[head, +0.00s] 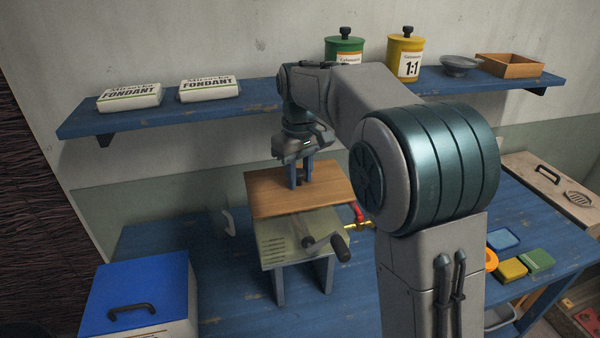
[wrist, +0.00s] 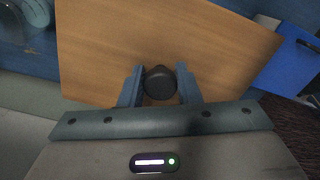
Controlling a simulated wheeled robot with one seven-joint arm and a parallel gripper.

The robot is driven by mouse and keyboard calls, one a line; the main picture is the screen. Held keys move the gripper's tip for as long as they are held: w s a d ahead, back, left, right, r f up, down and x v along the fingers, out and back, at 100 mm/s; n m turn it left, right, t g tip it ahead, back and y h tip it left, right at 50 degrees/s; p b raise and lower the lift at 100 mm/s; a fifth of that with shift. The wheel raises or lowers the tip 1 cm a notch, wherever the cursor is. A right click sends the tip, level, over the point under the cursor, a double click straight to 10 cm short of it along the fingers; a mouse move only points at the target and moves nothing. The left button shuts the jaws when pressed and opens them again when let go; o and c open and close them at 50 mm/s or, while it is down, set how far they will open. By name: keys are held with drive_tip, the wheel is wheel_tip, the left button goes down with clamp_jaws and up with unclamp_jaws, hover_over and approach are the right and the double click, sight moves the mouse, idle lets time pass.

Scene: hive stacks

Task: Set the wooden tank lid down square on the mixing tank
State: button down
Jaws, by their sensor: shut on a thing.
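The wooden tank lid (head: 270,198) is a flat brown board, roughly level, over the mixing tank. My gripper (head: 302,178) is above it, shut on the lid's dark round knob, which shows between the blue fingers in the wrist view (wrist: 160,82). The lid (wrist: 110,55) sits turned at an angle to the gripper there. The mixing tank (head: 280,246) is a pale grey-green box on blue legs with a crank on its front. The lid hides the tank's top, and I cannot tell whether they touch.
A white box with a blue lid (head: 138,290) stands at the front left of the blue table (head: 240,308). A red-handled brass valve (head: 358,216) is right of the tank. The wall shelf (head: 220,108) behind holds fondant packs and jars. Coloured blocks (head: 512,269) lie at the right.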

drive_tip(key=shift+f+b, duration=0.35)
drive_tip(key=shift+f, duration=0.2)
idle(0.4)
drive_tip(key=c, duration=1)
unclamp_jaws()
wheel_tip(320, 180, up, 13)
drive_tip(key=s+d+f+m+t, duration=0.2)
drive_tip(key=s+d+f+m, duration=0.15)
drive_tip(key=s+d, duration=0.7)
drive_tip(key=s+d+f+m+t, duration=0.1)
drive_tip(key=s+d+f+m, duration=0.3)
drive_tip(key=s+f, duration=0.8)
drive_tip(key=s+d, duration=0.1)
drive_tip(key=s, duration=0.2)
drive_tip(key=shift+f+t, duration=0.35)
drive_tip(key=shift+t, duration=0.05)
